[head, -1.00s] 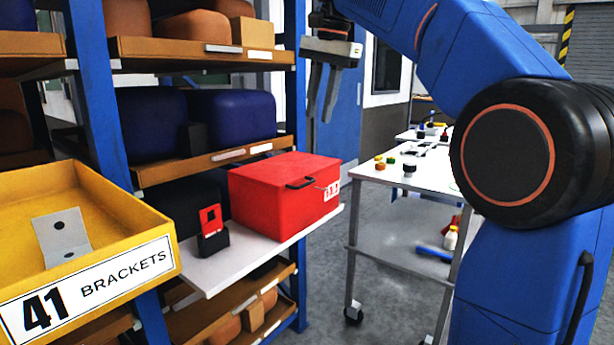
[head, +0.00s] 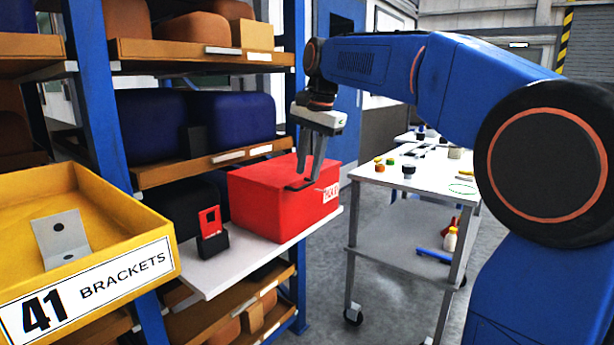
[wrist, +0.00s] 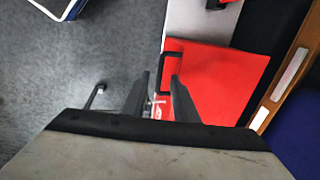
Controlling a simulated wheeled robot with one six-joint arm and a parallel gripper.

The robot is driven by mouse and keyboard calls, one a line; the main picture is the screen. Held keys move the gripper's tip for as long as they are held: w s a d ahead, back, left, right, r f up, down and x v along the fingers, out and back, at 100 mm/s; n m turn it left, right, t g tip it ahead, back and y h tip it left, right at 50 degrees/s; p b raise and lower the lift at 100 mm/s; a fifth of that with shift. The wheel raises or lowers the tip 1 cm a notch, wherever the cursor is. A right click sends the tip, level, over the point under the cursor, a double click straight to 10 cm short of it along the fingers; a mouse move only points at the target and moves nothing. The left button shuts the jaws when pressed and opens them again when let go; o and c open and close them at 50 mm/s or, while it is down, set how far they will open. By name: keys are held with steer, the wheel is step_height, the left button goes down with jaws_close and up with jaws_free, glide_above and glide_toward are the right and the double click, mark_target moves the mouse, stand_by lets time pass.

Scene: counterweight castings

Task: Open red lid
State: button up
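The red box with its red lid (head: 270,178) sits on the white shelf board of the rack, lid shut. In the wrist view the lid (wrist: 215,85) fills the right of centre, and its black handle (wrist: 173,65) shows beyond my fingertips. My gripper (head: 303,184) points down over the lid's front edge near the handle, which is mostly hidden by the fingers in the head view. In the wrist view the fingers (wrist: 160,82) are apart with nothing seen between them but floor and box edge. I cannot tell whether they touch the box.
A small black and red device (head: 211,235) stands on the white shelf board (head: 225,272) left of the box. A yellow brackets bin (head: 100,225) is at the near left. A white cart (head: 410,180) with small parts stands to the right. Rack shelves with bins rise behind.

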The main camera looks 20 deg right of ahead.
steer(key=shift+w+a+f, duration=0.1)
steer(key=shift+f, duration=0.6)
steer(key=shift+w+a+f, duration=0.1)
steer(key=shift+f, duration=0.6)
jaws_close()
stand_by(0.5)
